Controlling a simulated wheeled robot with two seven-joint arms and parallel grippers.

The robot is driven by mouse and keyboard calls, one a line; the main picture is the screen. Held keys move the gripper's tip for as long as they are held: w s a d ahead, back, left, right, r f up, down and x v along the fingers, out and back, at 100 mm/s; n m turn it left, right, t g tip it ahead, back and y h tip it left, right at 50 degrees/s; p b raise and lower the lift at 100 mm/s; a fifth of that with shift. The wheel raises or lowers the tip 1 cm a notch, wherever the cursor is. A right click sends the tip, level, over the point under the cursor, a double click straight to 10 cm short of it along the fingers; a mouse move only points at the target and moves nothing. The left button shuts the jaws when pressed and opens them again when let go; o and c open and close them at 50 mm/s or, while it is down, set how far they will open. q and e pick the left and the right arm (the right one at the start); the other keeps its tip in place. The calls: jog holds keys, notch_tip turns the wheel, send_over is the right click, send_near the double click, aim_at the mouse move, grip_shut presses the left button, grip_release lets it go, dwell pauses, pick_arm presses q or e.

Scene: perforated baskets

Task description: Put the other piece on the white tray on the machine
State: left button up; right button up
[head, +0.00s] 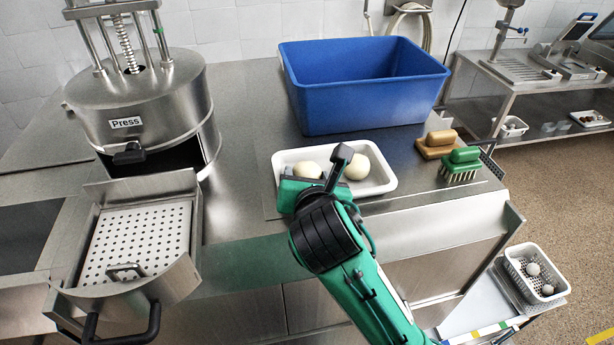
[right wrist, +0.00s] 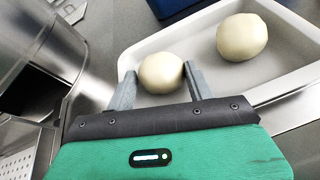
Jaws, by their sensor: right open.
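A white tray (head: 380,185) lies on the steel counter and holds two pale round dough pieces. My right gripper (head: 312,176) is over the left part of the tray. In the right wrist view its two fingers (right wrist: 160,82) are open, one on each side of the left piece (right wrist: 162,70). I cannot tell whether they touch it. The right piece (right wrist: 242,37) lies apart from the gripper in the tray. The machine is a steel press (head: 145,115) labelled "Press" at the left. Its perforated drawer (head: 140,235) is pulled out, with no piece visible on it. My left gripper is not in view.
A large blue bin (head: 365,95) stands behind the tray. A brown brush (head: 436,144) and a green brush (head: 461,165) lie to its right. A white perforated basket (head: 530,272) with pale round pieces is at the lower right. Bare counter lies between press and tray.

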jog(key=shift+f, duration=0.4)
jog(key=shift+r, duration=0.3)
jog(key=shift+s+r+b, duration=0.15)
jog(key=shift+s+b, duration=0.15)
jog(key=shift+s, duration=0.1)
jog(key=v, duration=0.2)
jog(key=b+v, duration=0.1)
jog(key=v, duration=0.3)
jog(key=shift+s+d+r, duration=0.15)
jog(key=shift+s+r, duration=0.05)
jog(key=shift+r, duration=0.2)
